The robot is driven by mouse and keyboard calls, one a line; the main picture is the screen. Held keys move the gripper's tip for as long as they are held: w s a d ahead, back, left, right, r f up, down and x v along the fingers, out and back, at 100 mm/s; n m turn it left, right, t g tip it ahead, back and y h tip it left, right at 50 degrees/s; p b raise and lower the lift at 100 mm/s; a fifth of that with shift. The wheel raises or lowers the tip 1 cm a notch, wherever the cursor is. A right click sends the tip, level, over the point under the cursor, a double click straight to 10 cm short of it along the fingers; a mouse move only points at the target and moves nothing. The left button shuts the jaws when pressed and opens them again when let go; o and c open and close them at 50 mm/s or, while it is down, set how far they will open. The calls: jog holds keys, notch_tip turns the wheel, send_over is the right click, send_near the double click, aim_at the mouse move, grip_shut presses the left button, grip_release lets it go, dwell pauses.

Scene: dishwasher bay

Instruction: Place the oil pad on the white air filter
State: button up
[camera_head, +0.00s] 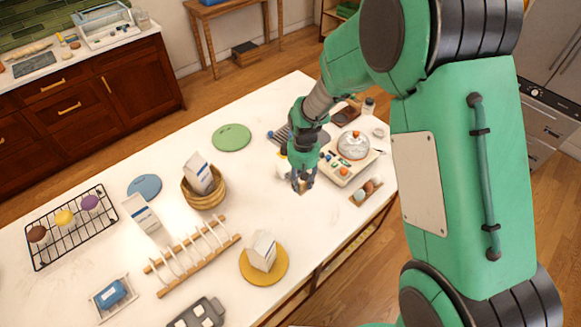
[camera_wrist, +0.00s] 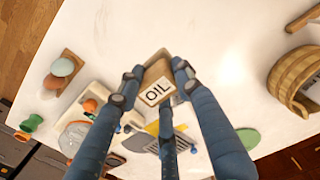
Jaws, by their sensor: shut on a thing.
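My gripper (camera_head: 303,180) points down over the white counter, right of the middle in the head view. In the wrist view, my gripper (camera_wrist: 154,76) has its fingers closed around a small tan block with a white label reading OIL, the oil pad (camera_wrist: 157,84). In the head view only a small tan bit of the oil pad (camera_head: 302,188) shows between the fingertips. I cannot tell for certain which thing is the white air filter. A slatted grey item (camera_wrist: 181,140) lies partly hidden behind the fingers in the wrist view.
A white tray (camera_head: 337,179) with a round-lidded dish stands right of my gripper, with a small wooden egg holder (camera_head: 366,191) nearby. A wooden rack (camera_head: 190,265), a basket (camera_head: 204,199), and yellow (camera_head: 262,279) and green (camera_head: 232,137) discs lie left. The counter between is clear.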

jog(key=shift+f, duration=0.85)
jog(key=shift+w, duration=0.15)
jog(key=p, duration=0.2)
send_over(290, 167)
jog(key=shift+f, duration=0.7)
jog(key=shift+f, duration=1.8)
jog(key=shift+f, duration=0.15)
jog(key=o, duration=1.1)
